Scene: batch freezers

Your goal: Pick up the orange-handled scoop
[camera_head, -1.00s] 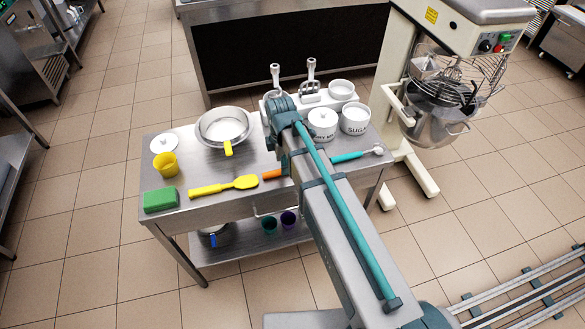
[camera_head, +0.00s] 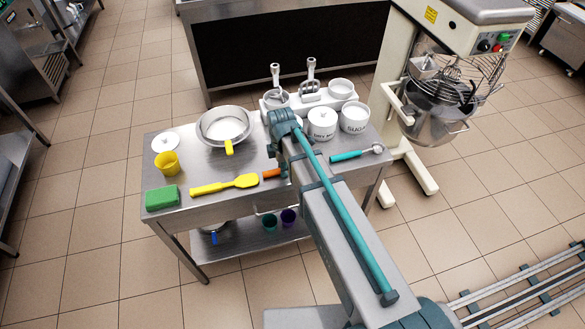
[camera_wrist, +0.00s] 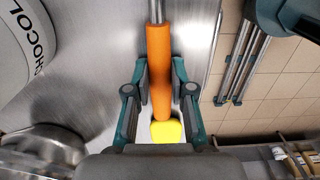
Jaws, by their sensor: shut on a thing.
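The orange-handled scoop (camera_wrist: 159,50) shows in the wrist view as an orange handle with a metal shaft running off the top edge. In the head view only a short piece of its orange handle (camera_head: 271,173) shows to the left of my arm; its head is hidden behind the arm. My gripper (camera_wrist: 160,85) is shut on the orange handle, one finger on each side of it. In the head view my arm covers the gripper. The handle is at or close above the steel table (camera_head: 168,222); I cannot tell whether it touches.
A yellow spatula (camera_head: 225,185) lies just left of the handle and a teal-handled scoop (camera_head: 347,156) to the right. A green sponge (camera_head: 162,197), yellow cup (camera_head: 167,163), steel pan (camera_head: 224,125) and white canisters (camera_head: 322,123) stand around. The table's front edge is close.

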